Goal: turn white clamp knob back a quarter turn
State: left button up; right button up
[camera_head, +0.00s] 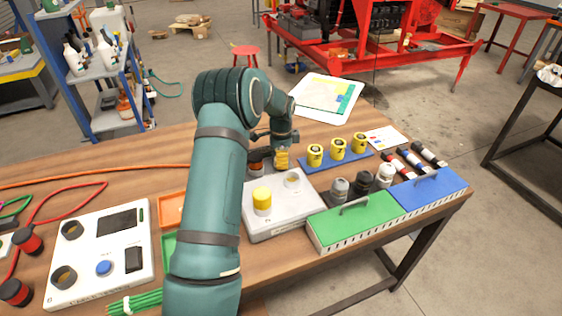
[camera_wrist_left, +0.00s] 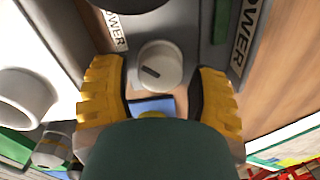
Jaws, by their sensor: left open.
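The white clamp knob (camera_wrist_left: 159,66) shows in the left wrist view as a round white cap with a dark slanted mark. It sits on a grey panel (camera_wrist_left: 193,15) between two labels reading "POWER". My left gripper (camera_head: 283,160) is open, its yellow fingers one on each side of the knob in the wrist view. Gaps show between the fingers and the knob; contact cannot be made out. In the head view the gripper and arm hide the knob. My right gripper is in neither view.
A white plate (camera_head: 280,225) with a yellow-topped cylinder (camera_head: 262,199) stands close in front of the gripper. Yellow-capped pieces (camera_head: 337,149) stand on a blue strip to the right. Green (camera_head: 355,222) and blue (camera_head: 428,190) boxes lie at the front right.

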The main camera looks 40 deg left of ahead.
pick_arm(q)
jog(key=shift+f, duration=0.45)
jog(key=c, duration=1)
jog(key=shift+o, duration=0.2)
jog(key=shift+n, duration=0.3)
jog(key=n+p, duration=0.1)
jog(key=n, duration=0.2)
jog(key=shift+r+n+p, duration=0.1)
jog(key=shift+n+p, duration=0.2)
jog(key=n+p, duration=0.1)
jog(key=n, duration=0.3)
jog(key=shift+n, duration=0.3)
jog(key=n+p, duration=0.1)
jog(key=n, duration=0.3)
jog(key=shift+n, duration=0.3)
jog(key=shift+n+p, duration=0.55)
jog(key=shift+n, duration=1.65)
